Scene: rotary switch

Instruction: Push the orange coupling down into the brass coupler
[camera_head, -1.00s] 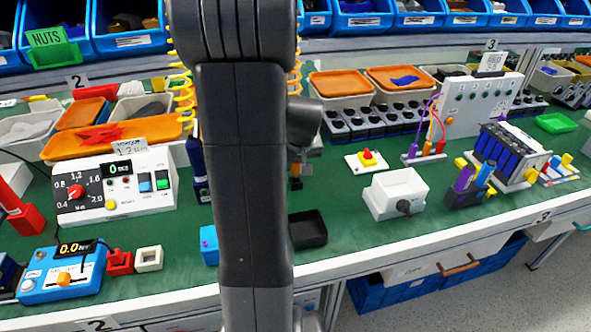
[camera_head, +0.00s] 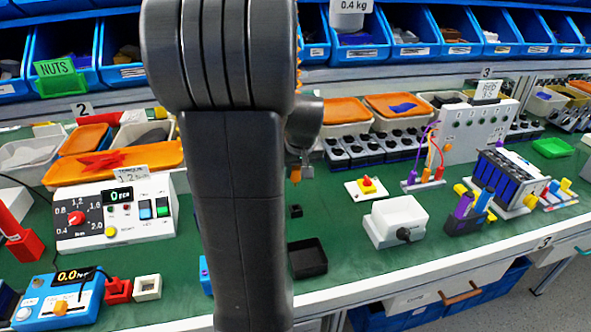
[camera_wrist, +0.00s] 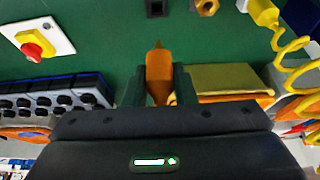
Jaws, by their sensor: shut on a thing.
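The orange coupling (camera_wrist: 158,72) is clamped between the two dark fingers of my gripper (camera_wrist: 160,88) in the wrist view, its narrow tip pointing away from the palm. In the head view, a bit of the orange coupling (camera_head: 295,176) shows below my gripper (camera_head: 300,163), above the green bench and apart from it. The brass coupler (camera_wrist: 207,7) is a hexagonal piece with a dark hole at the top edge of the wrist view, to the right of the held coupling and partly cut off. My arm appears to hide it in the head view.
A small black square socket (camera_wrist: 157,8) stands beside the brass coupler. A black tray (camera_head: 307,259) lies near the bench's front edge. A yellow-red rotary switch (camera_head: 367,186) and a white box (camera_head: 396,221) stand to the right. A coiled yellow cable (camera_wrist: 290,60) hangs at the wrist view's right.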

